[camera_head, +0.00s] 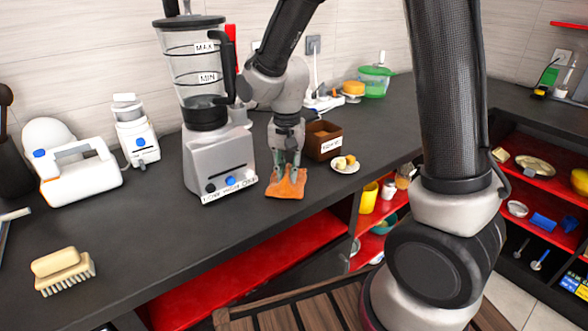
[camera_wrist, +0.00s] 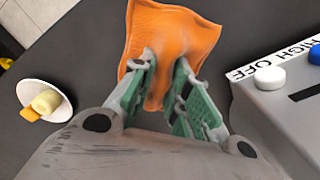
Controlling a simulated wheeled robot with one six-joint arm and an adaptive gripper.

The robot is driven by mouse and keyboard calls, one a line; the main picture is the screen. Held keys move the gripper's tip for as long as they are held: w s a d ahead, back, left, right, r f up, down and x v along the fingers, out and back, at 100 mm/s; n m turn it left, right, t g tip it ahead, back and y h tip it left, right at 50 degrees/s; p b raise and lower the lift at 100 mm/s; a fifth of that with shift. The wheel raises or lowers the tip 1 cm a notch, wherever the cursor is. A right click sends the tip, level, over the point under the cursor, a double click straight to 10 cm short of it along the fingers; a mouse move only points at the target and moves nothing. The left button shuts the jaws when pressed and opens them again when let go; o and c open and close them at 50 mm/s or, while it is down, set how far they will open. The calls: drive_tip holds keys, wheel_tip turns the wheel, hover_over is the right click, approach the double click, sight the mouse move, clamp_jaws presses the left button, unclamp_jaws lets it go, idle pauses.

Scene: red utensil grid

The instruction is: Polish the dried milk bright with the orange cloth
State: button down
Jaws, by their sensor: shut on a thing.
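The orange cloth (camera_head: 286,186) is at the front edge of the dark counter, just right of the blender. My gripper (camera_head: 287,164) points down and is shut on the cloth. In the wrist view the cloth (camera_wrist: 172,38) is pinched into a fold between the green fingers of my gripper (camera_wrist: 170,92), and its free part spreads out beyond them. The cloth seems to lie on or just above the counter. I cannot make out any dried milk; the cloth may hide it.
The blender (camera_head: 217,160) stands close left of my gripper. A small brown box (camera_head: 322,141) and a white plate (camera_head: 345,166) with yellow pieces are close right. A brush (camera_head: 62,270) lies at the left front. The counter between brush and blender is clear.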

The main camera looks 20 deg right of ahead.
sight(276, 186)
drive_tip(key=shift+s+a, duration=0.15)
drive_tip(key=shift+a, duration=0.25)
drive_tip(key=shift+s+a+f, duration=0.1)
drive_tip(key=shift+s+a, duration=0.15)
drive_tip(key=shift+a, duration=0.35)
drive_tip(key=shift+s+a, duration=0.2)
drive_tip(key=shift+a, duration=0.35)
drive_tip(key=shift+s+a+f, duration=0.1)
drive_tip(key=shift+a, duration=0.15)
drive_tip(key=shift+w+d+f, duration=0.1)
drive_tip(key=shift+w+d, duration=0.1)
drive_tip(key=shift+d, duration=0.45)
drive_tip(key=shift+w+d+f, duration=0.1)
drive_tip(key=shift+w+d, duration=0.05)
drive_tip(key=shift+d, duration=0.6)
